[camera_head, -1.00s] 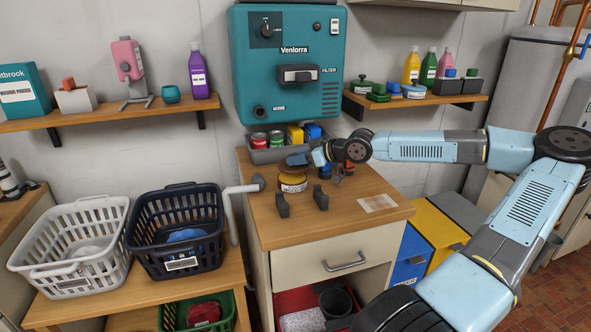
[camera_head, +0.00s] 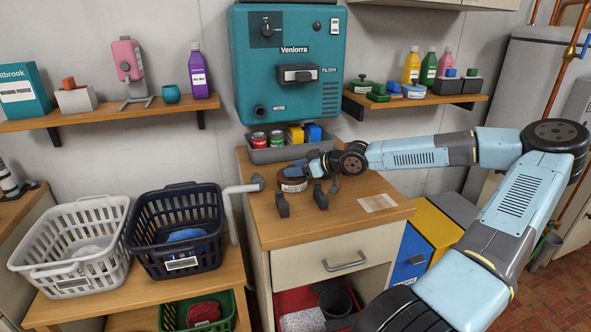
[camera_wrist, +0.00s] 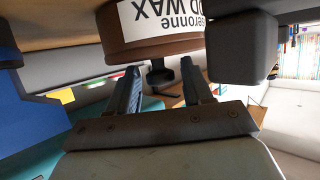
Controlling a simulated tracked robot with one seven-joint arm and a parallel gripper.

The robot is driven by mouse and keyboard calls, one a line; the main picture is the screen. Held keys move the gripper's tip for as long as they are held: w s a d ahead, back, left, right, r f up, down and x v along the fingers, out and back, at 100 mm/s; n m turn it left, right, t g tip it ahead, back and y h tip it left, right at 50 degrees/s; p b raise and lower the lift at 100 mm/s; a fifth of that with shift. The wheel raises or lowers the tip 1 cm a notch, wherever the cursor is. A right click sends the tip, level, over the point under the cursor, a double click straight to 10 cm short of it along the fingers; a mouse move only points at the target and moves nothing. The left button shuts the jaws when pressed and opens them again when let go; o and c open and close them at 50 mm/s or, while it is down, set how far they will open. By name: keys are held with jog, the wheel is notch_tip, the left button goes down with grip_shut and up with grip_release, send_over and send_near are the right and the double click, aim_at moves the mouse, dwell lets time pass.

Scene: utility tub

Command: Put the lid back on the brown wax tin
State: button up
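The brown wax tin (camera_head: 292,185) stands on the wooden bench with its white label facing me. In the wrist view the tin (camera_wrist: 160,45) is seen upside down, with the word WAX on it. A dark knob (camera_wrist: 159,74) shows against its top side, and brown covers the top, so the lid appears to be on the tin. Whether it sits fully flat I cannot tell. My gripper (camera_head: 297,167) is at the tin's top. In the wrist view its two blue fingers (camera_wrist: 162,85) stand apart on either side of the knob, with gaps visible.
A grey tray (camera_head: 272,154) of cans and boxes is behind. The bench's front left is clear.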

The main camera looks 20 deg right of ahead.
jog(key=shift+o, duration=0.6)
jog(key=v, duration=1.2)
